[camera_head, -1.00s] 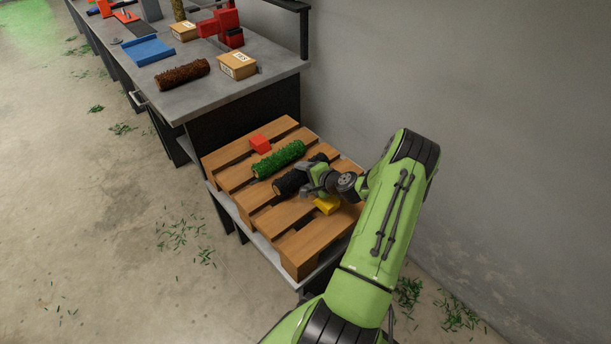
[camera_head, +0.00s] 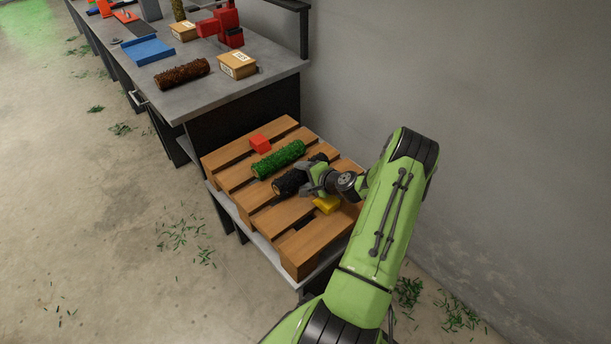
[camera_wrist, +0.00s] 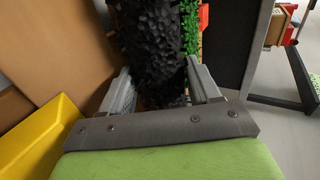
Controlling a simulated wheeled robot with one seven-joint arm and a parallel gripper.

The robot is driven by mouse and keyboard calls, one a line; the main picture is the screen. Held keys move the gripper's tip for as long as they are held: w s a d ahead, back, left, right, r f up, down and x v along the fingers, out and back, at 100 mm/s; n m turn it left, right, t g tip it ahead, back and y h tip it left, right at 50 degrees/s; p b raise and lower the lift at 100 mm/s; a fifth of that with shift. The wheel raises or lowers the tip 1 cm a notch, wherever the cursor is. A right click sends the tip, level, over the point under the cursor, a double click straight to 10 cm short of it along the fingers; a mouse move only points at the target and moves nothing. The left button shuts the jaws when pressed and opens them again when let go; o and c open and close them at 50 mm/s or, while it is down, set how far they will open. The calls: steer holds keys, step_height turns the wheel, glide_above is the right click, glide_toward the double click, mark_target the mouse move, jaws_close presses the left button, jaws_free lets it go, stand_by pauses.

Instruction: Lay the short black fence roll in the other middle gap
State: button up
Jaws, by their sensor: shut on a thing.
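The short black fence roll (camera_head: 291,181) lies at a gap of the wooden pallet, beside the green roll (camera_head: 278,159) and roughly parallel to it. My gripper (camera_head: 313,180) is shut on the black roll near its right end. In the wrist view the black roll (camera_wrist: 155,40) sits between the two fingers of my gripper (camera_wrist: 163,88), and a strip of the green roll (camera_wrist: 190,25) shows just beyond it. Whether the black roll fully rests in the gap is hard to tell, as my gripper hides part of it.
The pallet (camera_head: 310,245) stands on a low shelf. A red block (camera_head: 260,143) lies beyond the green roll, and a yellow block (camera_head: 327,204) lies close to my gripper. A brown roll (camera_head: 182,74) and boxes are on the higher bench. The wall stands at the right.

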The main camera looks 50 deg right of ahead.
steer(key=shift+f, duration=0.35)
steer(key=o, duration=1.2)
steer(key=shift+a+f, duration=0.1)
steer(key=shift+f, duration=0.05)
steer(key=shift+s+f, duration=0.15)
steer(key=p+v, duration=0.1)
steer(key=v, duration=0.4)
steer(key=p+v, duration=0.1)
steer(key=v, duration=0.4)
steer(key=r+p+v, duration=0.1)
steer(key=v, duration=0.4)
steer(key=shift+r+p, duration=0.15)
steer(key=shift+p, duration=0.15)
